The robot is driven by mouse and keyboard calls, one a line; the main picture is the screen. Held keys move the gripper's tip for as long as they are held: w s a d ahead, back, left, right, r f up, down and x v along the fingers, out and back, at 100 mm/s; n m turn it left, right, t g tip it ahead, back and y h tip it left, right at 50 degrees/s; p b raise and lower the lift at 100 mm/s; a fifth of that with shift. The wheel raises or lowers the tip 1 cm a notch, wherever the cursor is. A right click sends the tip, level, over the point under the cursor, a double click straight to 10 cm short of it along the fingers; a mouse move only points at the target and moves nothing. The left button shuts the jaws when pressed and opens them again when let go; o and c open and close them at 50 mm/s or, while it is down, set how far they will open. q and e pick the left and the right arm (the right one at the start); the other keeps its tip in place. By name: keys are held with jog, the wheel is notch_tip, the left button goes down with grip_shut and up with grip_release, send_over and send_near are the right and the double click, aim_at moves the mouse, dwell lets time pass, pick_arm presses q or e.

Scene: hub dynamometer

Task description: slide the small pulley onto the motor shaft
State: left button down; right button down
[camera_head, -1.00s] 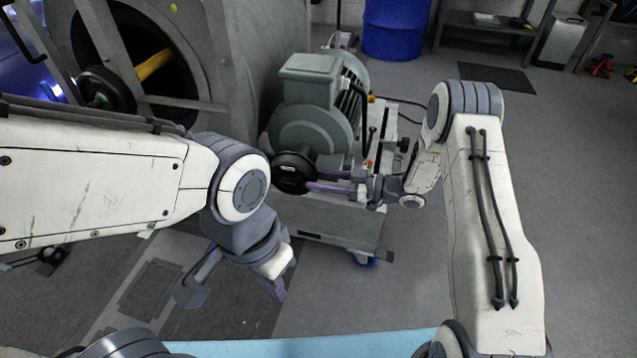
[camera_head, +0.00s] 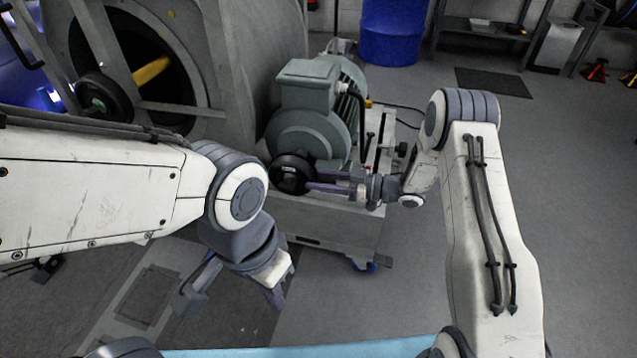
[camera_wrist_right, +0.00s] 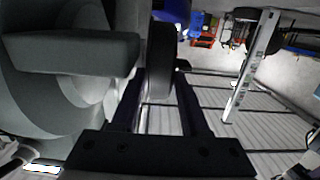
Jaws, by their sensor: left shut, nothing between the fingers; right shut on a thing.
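The small pulley (camera_head: 290,174) is a black disc, seen in the head view right in front of the near end of the grey-green motor (camera_head: 310,128). My right gripper (camera_head: 314,181) is shut on it from the right; it also shows between the two dark fingers in the right wrist view (camera_wrist_right: 160,62). The motor shaft is hidden behind the pulley, so I cannot tell whether the pulley is around it. My left gripper (camera_head: 272,292) is shut and empty, low and in front of the motor cart, away from the pulley.
The motor stands on a wheeled cart (camera_head: 330,228). A large grey housing (camera_head: 255,50) with a round opening is close on the left. A blue drum (camera_head: 390,30) stands behind. The floor on the right (camera_head: 575,170) is clear.

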jog(key=shift+w+d+f, duration=0.1)
jog(key=shift+w+d, duration=0.1)
jog(key=shift+w, duration=0.35)
dwell(0.5)
jog(key=c, duration=0.6)
grip_release()
jog(key=o, duration=0.6)
jog(key=shift+f, duration=0.1)
jog(key=shift+s, duration=0.1)
jog(key=p+v, duration=0.1)
jog(key=v, duration=0.6)
jog(key=shift+d, duration=0.25)
jog(key=shift+s, duration=0.1)
